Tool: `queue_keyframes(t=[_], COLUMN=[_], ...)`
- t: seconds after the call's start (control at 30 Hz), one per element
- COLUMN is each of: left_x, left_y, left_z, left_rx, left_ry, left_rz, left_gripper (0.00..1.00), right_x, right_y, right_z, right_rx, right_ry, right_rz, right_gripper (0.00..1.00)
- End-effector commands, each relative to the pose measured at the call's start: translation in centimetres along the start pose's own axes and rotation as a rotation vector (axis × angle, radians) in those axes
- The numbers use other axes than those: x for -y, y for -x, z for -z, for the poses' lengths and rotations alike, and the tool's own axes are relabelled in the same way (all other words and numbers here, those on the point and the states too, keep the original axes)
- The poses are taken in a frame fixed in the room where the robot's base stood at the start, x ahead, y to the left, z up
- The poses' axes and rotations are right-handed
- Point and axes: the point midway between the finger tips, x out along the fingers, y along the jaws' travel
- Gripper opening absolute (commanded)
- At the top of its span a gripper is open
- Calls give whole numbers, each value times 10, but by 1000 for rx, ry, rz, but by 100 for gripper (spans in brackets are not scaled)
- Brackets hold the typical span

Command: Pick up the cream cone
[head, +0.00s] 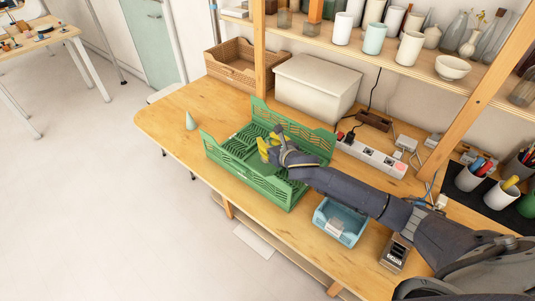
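A small pale green cone (191,121) stands upright on the wooden table's far left end, apart from the crate. I cannot make out a cream cone. My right gripper (266,149) is over the inside of the green crate (252,184), well to the right of the pale green cone. Yellow parts show at its tip; I cannot tell whether they are its fingers or something held. Whether it is open or shut is too small to tell. My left gripper is out of view.
A lidded cream box (316,84) and a brown wicker basket (233,66) stand behind the crate. A blue bin (340,221) and a power strip (371,157) lie to the right. Shelves with vases rise behind. The table around the pale green cone is clear.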

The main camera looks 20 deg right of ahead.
Motion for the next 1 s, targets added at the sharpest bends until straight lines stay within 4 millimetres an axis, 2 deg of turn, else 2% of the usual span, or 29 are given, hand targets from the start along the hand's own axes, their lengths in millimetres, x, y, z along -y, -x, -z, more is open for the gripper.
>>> queue_keyframes(t=[0.03,0.2,0.77,1.0], left_x=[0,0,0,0], left_y=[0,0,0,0], left_z=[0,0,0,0], left_rx=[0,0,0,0], left_ry=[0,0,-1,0], left_rz=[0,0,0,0], left_gripper=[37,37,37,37], right_x=[0,0,0,0], right_y=[0,0,0,5], right_z=[0,0,0,-15], right_rx=[0,0,-2,2], right_ry=[0,0,0,0], right_rz=[0,0,0,0], right_gripper=[19,0,0,0])
